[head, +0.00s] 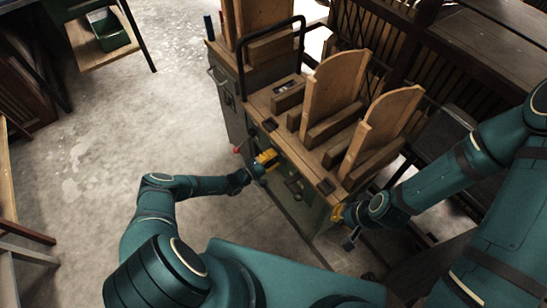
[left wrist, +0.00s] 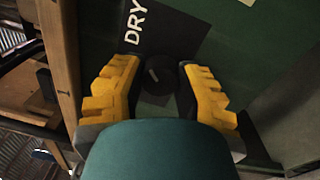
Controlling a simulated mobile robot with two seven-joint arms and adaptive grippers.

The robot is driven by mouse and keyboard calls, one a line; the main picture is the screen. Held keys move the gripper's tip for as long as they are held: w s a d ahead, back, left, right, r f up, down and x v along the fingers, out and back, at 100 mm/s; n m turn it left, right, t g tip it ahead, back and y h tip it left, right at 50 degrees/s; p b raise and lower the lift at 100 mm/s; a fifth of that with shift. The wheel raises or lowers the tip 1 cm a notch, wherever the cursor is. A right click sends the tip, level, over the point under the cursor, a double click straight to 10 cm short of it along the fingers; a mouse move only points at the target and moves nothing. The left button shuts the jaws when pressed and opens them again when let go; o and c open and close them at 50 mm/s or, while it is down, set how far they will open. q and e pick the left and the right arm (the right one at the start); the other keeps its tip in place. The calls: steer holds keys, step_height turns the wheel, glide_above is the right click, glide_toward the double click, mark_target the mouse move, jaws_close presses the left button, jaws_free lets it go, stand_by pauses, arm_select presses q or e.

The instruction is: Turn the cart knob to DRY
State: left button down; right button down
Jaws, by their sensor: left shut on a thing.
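The black cart knob (left wrist: 162,80) with a short pale mark sits on the cart's dark green panel in the left wrist view. The white DRY label (left wrist: 136,24) is above and left of it there; the mark slants toward the upper left. My left gripper (head: 266,159) is at the cart's front face, its yellow fingers on either side of the knob and shut on it. In the head view the knob is hidden by the gripper. My right gripper (head: 338,213) is by the cart's right front corner; its finger opening is unclear.
The cart (head: 256,100) has a wooden top with upright boards (head: 333,83) and a black push bar (head: 303,45). A red-tipped lever (head: 237,150) sticks out left of my left gripper. A green bin (head: 110,32) stands far left. The floor left of the cart is clear.

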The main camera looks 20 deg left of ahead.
arm_select(q)
steer(key=c, duration=0.6)
jaws_free()
steer(key=shift+d, duration=0.2)
steer(key=shift+o, duration=0.2)
steer(key=shift+a, duration=0.1)
steer(key=v, duration=1.2)
steer(key=shift+s+f, duration=0.1)
